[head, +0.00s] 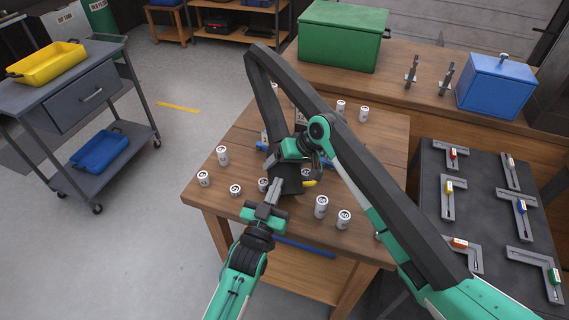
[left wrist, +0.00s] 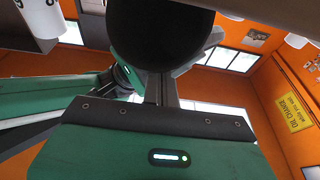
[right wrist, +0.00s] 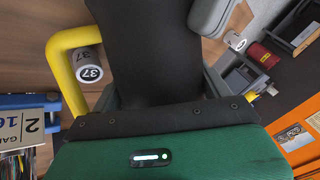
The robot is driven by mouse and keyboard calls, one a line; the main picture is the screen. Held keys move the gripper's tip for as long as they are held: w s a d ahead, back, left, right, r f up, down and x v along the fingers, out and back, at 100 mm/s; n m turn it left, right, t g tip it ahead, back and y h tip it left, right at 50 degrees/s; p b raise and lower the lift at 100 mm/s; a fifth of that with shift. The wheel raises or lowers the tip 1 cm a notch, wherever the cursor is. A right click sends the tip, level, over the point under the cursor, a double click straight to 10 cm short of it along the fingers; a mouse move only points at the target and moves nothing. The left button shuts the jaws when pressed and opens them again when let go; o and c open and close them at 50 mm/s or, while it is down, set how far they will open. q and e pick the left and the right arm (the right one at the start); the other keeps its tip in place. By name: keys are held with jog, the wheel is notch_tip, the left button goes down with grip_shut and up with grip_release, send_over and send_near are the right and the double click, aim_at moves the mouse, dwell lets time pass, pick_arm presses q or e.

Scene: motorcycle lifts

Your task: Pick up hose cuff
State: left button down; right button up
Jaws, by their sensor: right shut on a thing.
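The black hose cuff (head: 287,185) is over the middle of the wooden table; it is dark, and my right gripper partly hides it. My right gripper (head: 296,150) is shut on it. In the right wrist view the black cuff (right wrist: 150,50) fills the space between the grey fingers. My left gripper (head: 275,188) is in front of the cuff, with its grey fingers together. In the left wrist view a large black rounded shape (left wrist: 160,35), likely the cuff, is just beyond the fingers; I cannot tell if they touch.
Several white numbered cans (head: 321,206) stand around the wooden table (head: 235,140). A yellow handle (right wrist: 65,60) is beside the cuff. A green box (head: 342,36) and blue box (head: 496,84) stand behind. A dark board with brackets (head: 480,170) is at right, a grey cart (head: 88,96) at left.

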pick_arm(q)
jog(key=shift+d+f, duration=0.1)
jog(key=shift+f, duration=0.05)
pick_arm(e)
jog(key=shift+s+a, duration=0.1)
jog(key=shift+a, duration=0.15)
pick_arm(q)
jog(key=shift+s, duration=0.3)
jog(key=v, duration=1.1)
jog(key=shift+s+a, duration=0.25)
jog(key=shift+a, duration=0.05)
pick_arm(e)
jog(key=shift+d+f, duration=0.15)
